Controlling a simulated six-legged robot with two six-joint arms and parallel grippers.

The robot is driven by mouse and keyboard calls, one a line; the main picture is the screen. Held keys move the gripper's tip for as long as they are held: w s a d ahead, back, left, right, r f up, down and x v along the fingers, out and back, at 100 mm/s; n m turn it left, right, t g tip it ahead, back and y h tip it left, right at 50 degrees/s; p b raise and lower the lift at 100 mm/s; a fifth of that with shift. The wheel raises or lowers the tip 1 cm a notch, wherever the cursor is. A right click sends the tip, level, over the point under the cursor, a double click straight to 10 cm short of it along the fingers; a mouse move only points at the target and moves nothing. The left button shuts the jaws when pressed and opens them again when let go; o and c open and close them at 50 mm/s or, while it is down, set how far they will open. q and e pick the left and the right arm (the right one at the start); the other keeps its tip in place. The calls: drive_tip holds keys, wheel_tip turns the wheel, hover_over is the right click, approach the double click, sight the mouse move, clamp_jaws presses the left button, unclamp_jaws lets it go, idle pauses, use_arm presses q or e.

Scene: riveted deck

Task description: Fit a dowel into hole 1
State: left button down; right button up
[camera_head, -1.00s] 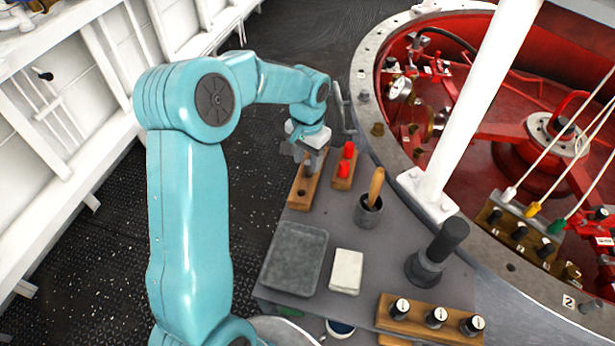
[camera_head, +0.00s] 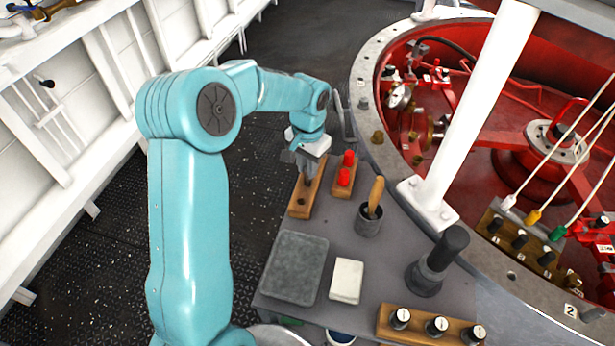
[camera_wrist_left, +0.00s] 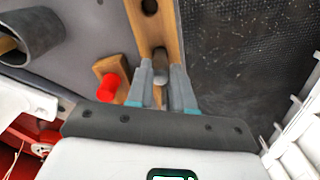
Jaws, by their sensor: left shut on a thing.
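My left gripper (camera_head: 304,164) points down at the far end of the narrow wooden block (camera_head: 299,207) on the grey bench. It is shut on a grey dowel (camera_wrist_left: 161,70), which shows between its fingers in the left wrist view. The dowel stands over or in the block; I cannot tell how deep it sits. An empty dark hole shows at the block's near end, and in the left wrist view a hole (camera_wrist_left: 149,7) shows at the top. I see no readable number on this block. My right gripper is not in view.
A grey cup with a wooden handle (camera_head: 369,219), a dark tray (camera_head: 295,267), a white pad (camera_head: 346,281), a black-handled post (camera_head: 426,277) and a wooden strip with black knobs (camera_head: 420,325) occupy the bench.

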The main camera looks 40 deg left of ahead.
use_arm(q)
drive_tip(key=shift+r+p, duration=1.6)
drive_tip(key=shift+r, duration=0.7)
drive_tip(key=shift+f, duration=0.1)
